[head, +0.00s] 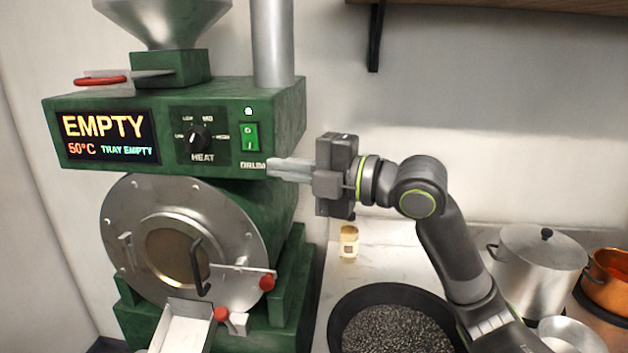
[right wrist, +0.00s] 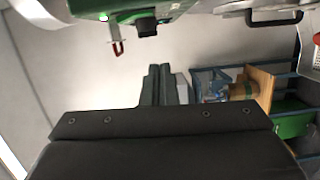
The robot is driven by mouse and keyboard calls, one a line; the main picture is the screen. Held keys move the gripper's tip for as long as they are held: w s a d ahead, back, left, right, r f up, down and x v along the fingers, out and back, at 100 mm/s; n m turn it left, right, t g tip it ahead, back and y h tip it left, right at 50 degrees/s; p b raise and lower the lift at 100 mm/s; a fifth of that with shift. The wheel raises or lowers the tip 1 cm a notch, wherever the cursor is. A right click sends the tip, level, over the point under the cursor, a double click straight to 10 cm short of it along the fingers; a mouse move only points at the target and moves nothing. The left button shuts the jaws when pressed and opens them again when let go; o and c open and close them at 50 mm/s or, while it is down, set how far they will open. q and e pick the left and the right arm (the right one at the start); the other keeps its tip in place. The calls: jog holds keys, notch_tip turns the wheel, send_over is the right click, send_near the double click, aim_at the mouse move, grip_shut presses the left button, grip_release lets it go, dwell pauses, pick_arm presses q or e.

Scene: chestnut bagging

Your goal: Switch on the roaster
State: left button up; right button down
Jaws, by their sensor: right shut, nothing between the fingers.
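The green roaster (head: 75,97) stands at the left. Its display (head: 108,137) reads EMPTY, 50°C and TRAY EMPTY. A green rocker switch (head: 249,137) sits right of the black heat knob (head: 198,139), with a small pale-green light (head: 248,111) above it. My right gripper (head: 270,168) is shut and empty. Its tips point left, just below and right of the switch, and overlap the panel's lower right corner; I cannot tell whether they touch it. In the right wrist view the shut fingers (right wrist: 163,86) show below the green roaster panel (right wrist: 160,13). My left gripper is not in view.
A black pan (head: 345,310) of dark grains, a small jar (head: 348,243), a steel pot (head: 540,265) and a copper pot (head: 603,290) stand on the pale counter (head: 385,262). The roaster's round door (head: 125,205) has red-tipped handles. A shelf (head: 500,6) hangs above.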

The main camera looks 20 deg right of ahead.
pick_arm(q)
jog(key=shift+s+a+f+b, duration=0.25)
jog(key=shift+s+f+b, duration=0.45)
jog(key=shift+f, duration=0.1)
pick_arm(e)
jog(key=v, duration=0.4)
jog(key=shift+s+d+f, duration=0.1)
jog(key=shift+s+d, duration=0.05)
jog(key=shift+s, duration=0.1)
